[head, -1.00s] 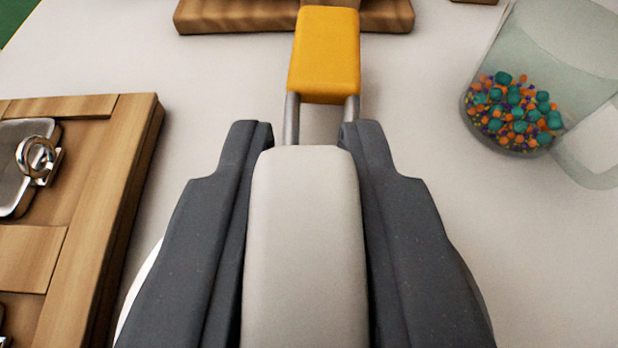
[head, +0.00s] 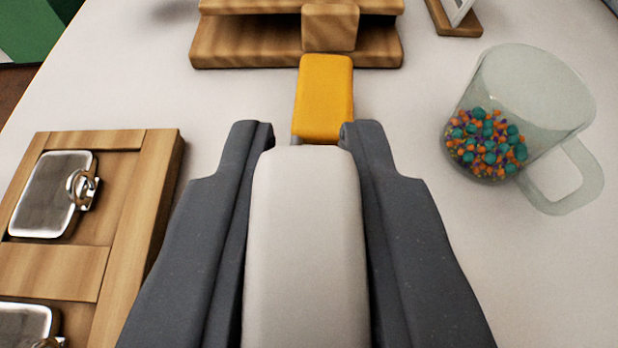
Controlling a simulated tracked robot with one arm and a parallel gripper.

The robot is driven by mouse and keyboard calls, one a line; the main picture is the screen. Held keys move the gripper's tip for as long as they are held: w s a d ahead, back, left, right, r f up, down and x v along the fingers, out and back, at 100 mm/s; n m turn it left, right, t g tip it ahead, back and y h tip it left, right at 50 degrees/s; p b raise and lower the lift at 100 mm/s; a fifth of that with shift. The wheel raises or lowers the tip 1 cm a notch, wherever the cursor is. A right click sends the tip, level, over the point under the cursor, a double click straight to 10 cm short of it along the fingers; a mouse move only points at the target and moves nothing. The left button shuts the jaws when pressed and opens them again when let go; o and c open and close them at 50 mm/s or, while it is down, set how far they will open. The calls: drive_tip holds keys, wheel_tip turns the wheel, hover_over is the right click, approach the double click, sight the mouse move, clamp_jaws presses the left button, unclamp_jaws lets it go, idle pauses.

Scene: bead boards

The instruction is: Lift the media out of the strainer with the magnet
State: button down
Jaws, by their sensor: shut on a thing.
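My gripper (head: 307,132) points away from me at the middle of the head view. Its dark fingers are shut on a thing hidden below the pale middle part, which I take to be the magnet. A yellow handle (head: 323,97) shows just past the fingertips, with short metal rods leading back under the gripper. It looks like the strainer's handle; the strainer's basket is hidden. Small teal, orange and purple beads (head: 486,144) lie in the bottom of a clear mug (head: 540,85) at the right. I see no media near the fingertips.
A wooden board (head: 158,165) with metal lidded compartments (head: 50,195) lies at the left. A stepped wooden stand (head: 240,50) is at the back, behind the yellow handle. Another small wooden piece (head: 462,22) is at the back right. The white table is clear between gripper and mug.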

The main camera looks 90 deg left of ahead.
drive_tip(key=shift+r+p, duration=2.9)
drive_tip(key=shift+p, duration=0.35)
drive_tip(key=shift+w+d+r+t, duration=0.15)
drive_tip(key=shift+w+t, duration=0.2)
drive_tip(key=shift+t, duration=0.05)
drive_tip(key=w+d+r+m+t+h, duration=0.4)
drive_tip(key=w+d+m+t, duration=0.3)
drive_tip(key=d+m+t, duration=0.1)
drive_tip(key=s+d+f+m+t+h, duration=0.1)
drive_tip(key=d+m+h, duration=0.1)
drive_tip(key=d, duration=0.3)
drive_tip(key=s+d+f+m+t+h, duration=0.1)
drive_tip(key=d+m+t+h, duration=0.1)
drive_tip(key=d, duration=0.4)
drive_tip(key=shift+d+f+m+t+h, duration=0.2)
drive_tip(key=shift+f+m+t+h, duration=0.1)
drive_tip(key=shift+m+h, duration=0.65)
